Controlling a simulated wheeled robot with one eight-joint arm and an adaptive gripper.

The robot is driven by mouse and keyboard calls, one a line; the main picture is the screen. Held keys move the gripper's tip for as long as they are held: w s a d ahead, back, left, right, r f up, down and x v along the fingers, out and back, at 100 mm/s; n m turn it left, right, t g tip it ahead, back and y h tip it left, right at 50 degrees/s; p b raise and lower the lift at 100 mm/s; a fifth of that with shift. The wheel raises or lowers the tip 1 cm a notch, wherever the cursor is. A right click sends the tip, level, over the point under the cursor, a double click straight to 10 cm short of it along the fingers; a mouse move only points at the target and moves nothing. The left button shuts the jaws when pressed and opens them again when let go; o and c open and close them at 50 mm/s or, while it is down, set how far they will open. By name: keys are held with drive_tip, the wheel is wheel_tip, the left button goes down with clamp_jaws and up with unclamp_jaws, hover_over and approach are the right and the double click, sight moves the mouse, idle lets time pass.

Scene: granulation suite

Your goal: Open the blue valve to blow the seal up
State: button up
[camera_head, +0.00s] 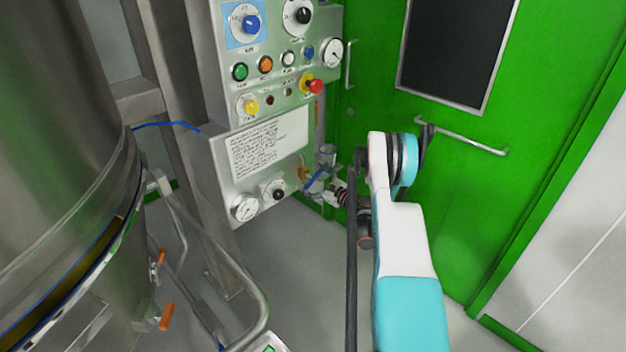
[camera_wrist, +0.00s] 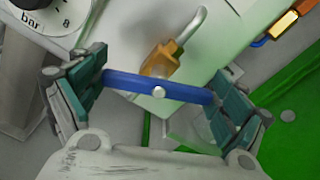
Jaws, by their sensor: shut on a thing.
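The blue valve handle is a flat blue bar with a round bolt at its middle (camera_wrist: 158,92). In the wrist view it lies across the picture between my two green-padded fingers. In the head view the blue handle (camera_head: 315,179) shows small at the panel's lower right corner. My gripper (camera_wrist: 158,84) is shut on the handle, one finger at each end of the bar. It also shows in the head view (camera_head: 322,180), partly hidden by my arm. A brass fitting (camera_wrist: 158,62) with a bent steel pipe is just beyond the handle. The seal cannot be clearly made out.
A grey control panel (camera_head: 285,190) carries knobs, buttons and gauges, including a dial marked bar (camera_wrist: 45,15). A large steel vessel (camera_head: 60,130) with a tubular handle rail (camera_head: 262,300) stands at left. A green door (camera_head: 385,105) is behind my arm.

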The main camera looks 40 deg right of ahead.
drive_tip(key=n, duration=0.6)
drive_tip(key=shift+a+f, duration=0.1)
drive_tip(key=shift+a, duration=0.05)
drive_tip(key=n, duration=0.6)
drive_tip(key=shift+f+n, duration=0.15)
drive_tip(key=shift+n, duration=0.25)
drive_tip(key=shift+s, duration=0.1)
drive_tip(key=o, duration=0.8)
